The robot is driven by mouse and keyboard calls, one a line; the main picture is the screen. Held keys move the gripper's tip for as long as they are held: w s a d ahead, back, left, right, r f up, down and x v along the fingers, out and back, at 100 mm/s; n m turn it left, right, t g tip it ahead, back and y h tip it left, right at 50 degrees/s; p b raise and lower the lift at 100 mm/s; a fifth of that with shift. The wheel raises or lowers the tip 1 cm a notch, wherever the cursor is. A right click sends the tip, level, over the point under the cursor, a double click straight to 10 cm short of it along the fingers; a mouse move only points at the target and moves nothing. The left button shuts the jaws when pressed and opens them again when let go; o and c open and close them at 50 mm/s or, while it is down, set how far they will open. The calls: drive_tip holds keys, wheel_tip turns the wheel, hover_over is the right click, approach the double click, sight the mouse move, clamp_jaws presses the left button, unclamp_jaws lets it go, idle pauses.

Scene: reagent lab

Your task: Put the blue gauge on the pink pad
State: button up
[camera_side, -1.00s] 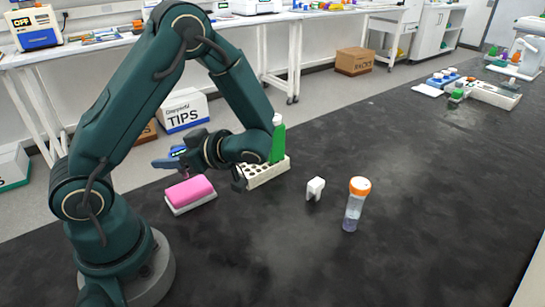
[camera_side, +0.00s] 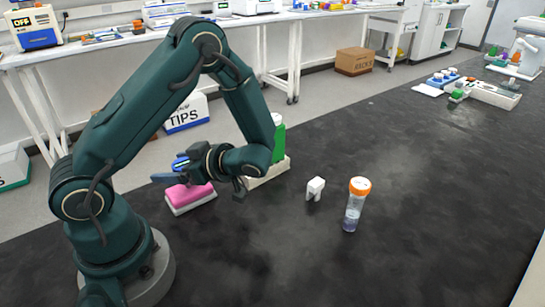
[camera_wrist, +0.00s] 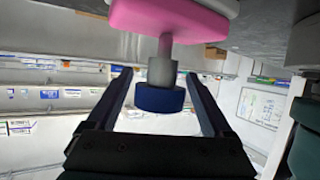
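The blue gauge (camera_side: 180,162) is held in my gripper (camera_side: 168,176) over the pink pad. In the wrist view the gauge's dark blue body (camera_wrist: 160,98) sits between the two fingers (camera_wrist: 159,92), with a grey collar and a thin stem running toward the pink pad (camera_wrist: 190,20). The pink pad (camera_side: 190,197) lies on a white base on the dark bench, just below the gripper. The gripper partly covers the pad in the side view. I cannot tell whether the stem touches the pad.
A white rack (camera_side: 270,174) with a green bottle (camera_side: 279,143) stands behind my wrist, partly hidden. A small white block (camera_side: 315,187) and an orange-capped tube (camera_side: 355,205) stand to the right. The dark bench (camera_side: 330,265) is clear in front.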

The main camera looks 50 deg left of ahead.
drive_tip(key=shift+r, duration=0.15)
drive_tip(key=v, duration=1.2)
drive_tip(key=s+d+r+m+t+h, duration=0.2)
drive_tip(key=m+t+h, duration=0.4)
drive_tip(key=m, duration=0.5)
drive_tip(key=s+d+r+m+t+h, duration=0.2)
drive_tip(key=d+m+t+h, duration=0.3)
drive_tip(key=m, duration=0.7)
drive_tip(key=shift+d+r+m+t+h, duration=0.35)
drive_tip(key=shift+d+r+h, duration=0.25)
drive_tip(key=shift+r, duration=0.3)
